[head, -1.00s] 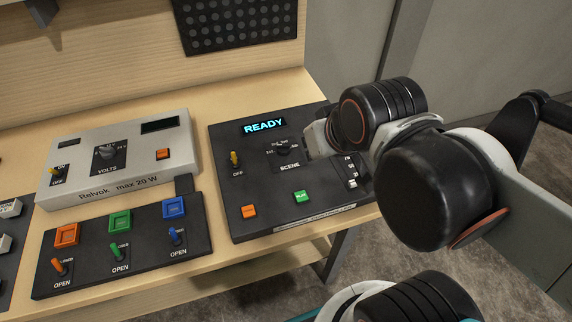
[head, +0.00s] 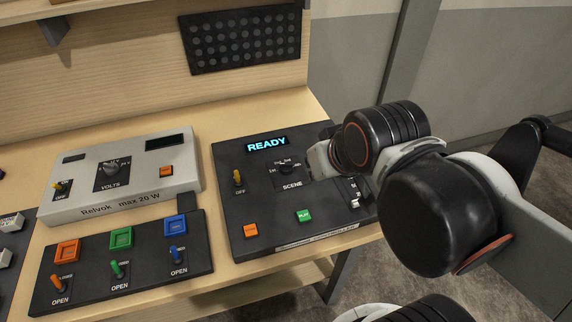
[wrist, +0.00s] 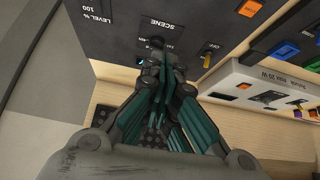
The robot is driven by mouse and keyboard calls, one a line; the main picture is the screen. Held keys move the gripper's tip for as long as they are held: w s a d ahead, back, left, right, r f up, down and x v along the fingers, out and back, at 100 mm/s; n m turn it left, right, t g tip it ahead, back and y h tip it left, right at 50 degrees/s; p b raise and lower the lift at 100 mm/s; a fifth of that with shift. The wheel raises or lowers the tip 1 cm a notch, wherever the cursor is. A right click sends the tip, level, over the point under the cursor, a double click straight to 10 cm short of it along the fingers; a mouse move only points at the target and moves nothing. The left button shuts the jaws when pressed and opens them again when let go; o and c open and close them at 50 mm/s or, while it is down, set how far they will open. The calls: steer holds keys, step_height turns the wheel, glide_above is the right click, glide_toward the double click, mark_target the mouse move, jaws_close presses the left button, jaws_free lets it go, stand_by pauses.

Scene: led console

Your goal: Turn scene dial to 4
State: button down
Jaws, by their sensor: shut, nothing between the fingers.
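The scene dial (head: 286,168) is a small black knob above the word SCENE on the dark console (head: 232,206). The dial also shows in the wrist view (wrist: 157,42), just beyond my fingertips. My gripper (wrist: 160,62) is shut with nothing between the fingers, and its tips are close to the dial. I cannot tell whether they touch it. In the head view my wrist and arm stand to the right of the dial and hide part of the console. The dial's exact setting is too small to read.
The console also has a yellow toggle (head: 237,177), an orange button (head: 251,230), a green PLAY button (head: 304,216) and a slider (head: 354,196). A grey power unit (head: 120,180) and a panel of coloured switches (head: 130,265) stand to the left.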

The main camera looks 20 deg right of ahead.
steer(key=c, duration=2)
jaws_free()
steer(key=o, duration=0.5)
steer(key=shift+w+r, duration=0.2)
steer(key=shift+r, duration=0.05)
steer(key=o, duration=0.3)
steer(key=w+n+g+p, duration=0.1)
steer(key=w+n, duration=0.1)
steer(key=w+r+n+g+p, duration=0.1)
steer(key=w+n, duration=0.1)
steer(key=w, duration=0.1)
steer(key=w+r+n+g+p, duration=0.1)
steer(key=w+n, duration=0.1)
steer(key=shift+w+r+p, duration=0.25)
steer(key=shift+w+p, duration=0.05)
steer(key=shift+p, duration=0.05)
steer(key=n+g+p, duration=0.4)
steer(key=n, duration=0.5)
glide_above(285, 163)
step_height(285, 163, down, 5)
step_height(285, 163, down, 14)
steer(key=b, duration=0.3)
steer(key=shift+r+b, duration=0.2)
steer(key=shift+b, duration=0.1)
steer(key=shift+c, duration=0.2)
steer(key=c, duration=1)
